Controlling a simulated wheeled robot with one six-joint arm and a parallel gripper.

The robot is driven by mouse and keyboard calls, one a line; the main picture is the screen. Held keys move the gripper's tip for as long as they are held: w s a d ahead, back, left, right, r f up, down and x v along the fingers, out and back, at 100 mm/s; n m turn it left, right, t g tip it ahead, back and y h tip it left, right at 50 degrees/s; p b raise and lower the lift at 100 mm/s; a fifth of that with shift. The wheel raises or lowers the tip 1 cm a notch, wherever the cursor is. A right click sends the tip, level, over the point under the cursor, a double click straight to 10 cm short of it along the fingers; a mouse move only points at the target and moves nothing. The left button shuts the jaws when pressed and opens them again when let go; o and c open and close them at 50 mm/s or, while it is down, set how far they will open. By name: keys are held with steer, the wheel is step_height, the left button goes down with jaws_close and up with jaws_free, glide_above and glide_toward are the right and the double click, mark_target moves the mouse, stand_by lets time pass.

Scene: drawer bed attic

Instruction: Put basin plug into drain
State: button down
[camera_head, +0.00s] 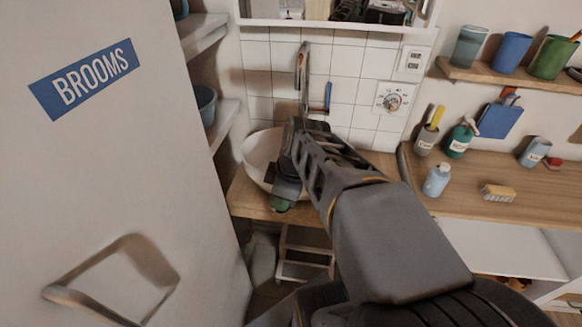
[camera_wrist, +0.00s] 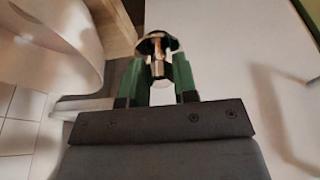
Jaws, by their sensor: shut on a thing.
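My gripper (camera_wrist: 160,78) has green fingers that are shut on the basin plug (camera_wrist: 157,45), a metal piece with a rounded cap and a narrower stem. In the head view my gripper (camera_head: 281,204) is mostly hidden by my own arm; only a green part shows, in front of the basin's near side. The white round basin (camera_head: 257,160) stands on a wooden counter, partly covered by my arm. In the wrist view the basin (camera_wrist: 75,28) is at the upper left, apart from the plug. The drain is not visible in either view.
A tall cabinet door marked BROOMS (camera_head: 88,78), with a large handle (camera_head: 115,280), stands close on the left. A step stool (camera_head: 304,262) is below the counter. A soap bottle (camera_head: 437,180) and a brush (camera_head: 497,192) stand on the right-hand worktop.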

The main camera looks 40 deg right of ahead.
steer(key=w+d+f+t+h, duration=0.1)
steer(key=w+d+t+h, duration=0.1)
steer(key=w+d, duration=1.25)
steer(key=shift+n, duration=0.3)
steer(key=x, duration=0.3)
steer(key=s+d+x, duration=0.1)
steer(key=x, duration=0.4)
steer(key=shift+d+f, duration=0.3)
steer(key=shift+f, duration=0.3)
steer(key=shift+w+d+f, duration=0.15)
steer(key=shift+d+f, duration=0.05)
steer(key=shift+f, duration=0.9)
steer(key=shift+w+d+r+p, duration=0.2)
steer(key=shift+w+p, duration=0.05)
steer(key=shift+p, duration=0.25)
steer(key=shift+w+d+g+y+p, duration=0.2)
steer(key=shift+d+g+y+p, duration=0.05)
steer(key=shift+g+y+p, duration=0.3)
steer(key=shift+w+d+g+y+p, duration=0.2)
steer(key=shift+g+y+p, duration=0.25)
steer(key=shift+g+y, duration=0.15)
steer(key=shift+s+b+x, duration=0.15)
steer(key=shift+x, duration=0.6)
steer(key=shift+s+b+x, duration=0.1)
steer(key=shift+b+x, duration=0.05)
steer(key=shift+x, duration=0.6)
steer(key=shift+d+f, duration=0.2)
steer(key=shift+f, duration=0.05)
steer(key=c, duration=0.9)
jaws_free()
